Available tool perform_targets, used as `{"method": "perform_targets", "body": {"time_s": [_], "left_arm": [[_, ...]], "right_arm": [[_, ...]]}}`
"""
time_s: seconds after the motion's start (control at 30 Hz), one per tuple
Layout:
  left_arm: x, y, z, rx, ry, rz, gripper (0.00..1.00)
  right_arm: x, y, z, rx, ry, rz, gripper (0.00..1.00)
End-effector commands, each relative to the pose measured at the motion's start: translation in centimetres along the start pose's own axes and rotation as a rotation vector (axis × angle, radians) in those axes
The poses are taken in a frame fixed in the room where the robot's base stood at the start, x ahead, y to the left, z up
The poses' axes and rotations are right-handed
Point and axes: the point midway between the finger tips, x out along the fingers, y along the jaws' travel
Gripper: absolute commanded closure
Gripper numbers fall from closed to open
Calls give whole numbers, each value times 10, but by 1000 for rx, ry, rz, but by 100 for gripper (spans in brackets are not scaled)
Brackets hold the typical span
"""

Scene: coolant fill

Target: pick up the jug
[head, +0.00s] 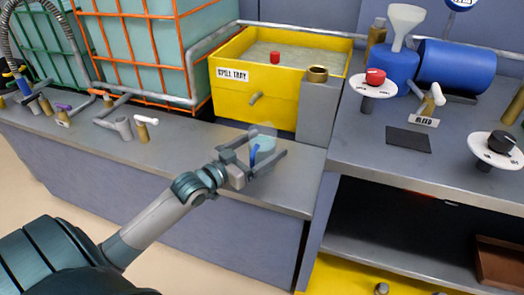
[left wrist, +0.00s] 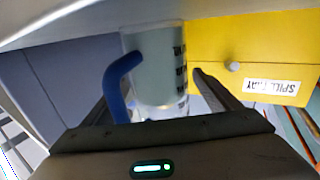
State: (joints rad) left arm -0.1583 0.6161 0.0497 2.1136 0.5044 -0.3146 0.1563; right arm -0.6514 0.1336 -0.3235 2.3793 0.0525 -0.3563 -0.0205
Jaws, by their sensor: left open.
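The jug (head: 263,142) is a clear, pale vessel with a blue handle, on the grey counter in front of the yellow spill tray. My left gripper (head: 267,146) is open, its fingers reaching to either side of the jug in the head view. In the left wrist view the jug (left wrist: 162,62) shows dark graduation marks and stands between the two open fingers, with its blue handle (left wrist: 117,82) beside the left finger. I cannot tell whether the fingers touch it. My right gripper is not in view.
The yellow spill tray (head: 232,101) stands behind the jug, with a grey block (head: 316,112) right of it. Caged tanks (head: 135,45) and small valves (head: 145,128) line the left counter. A higher bench (head: 450,165) with a blue drum (head: 455,68) and knobs is at right.

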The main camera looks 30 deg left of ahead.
Motion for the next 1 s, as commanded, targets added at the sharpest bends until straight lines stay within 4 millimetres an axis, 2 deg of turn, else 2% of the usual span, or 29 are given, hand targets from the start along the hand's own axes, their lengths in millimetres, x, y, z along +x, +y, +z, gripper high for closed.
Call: {"method": "perform_targets", "body": {"time_s": [0.4, 0.6, 0.67, 1.0], "left_arm": [[0, 0, 0, 0, 0, 0, 17], [0, 0, 0, 0, 0, 0, 65], [0, 0, 0, 0, 0, 0, 77], [0, 0, -4, 1, 4, 0, 77]], "right_arm": [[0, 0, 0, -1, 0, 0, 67], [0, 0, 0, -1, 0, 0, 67], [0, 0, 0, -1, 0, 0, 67], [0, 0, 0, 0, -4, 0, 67]]}}
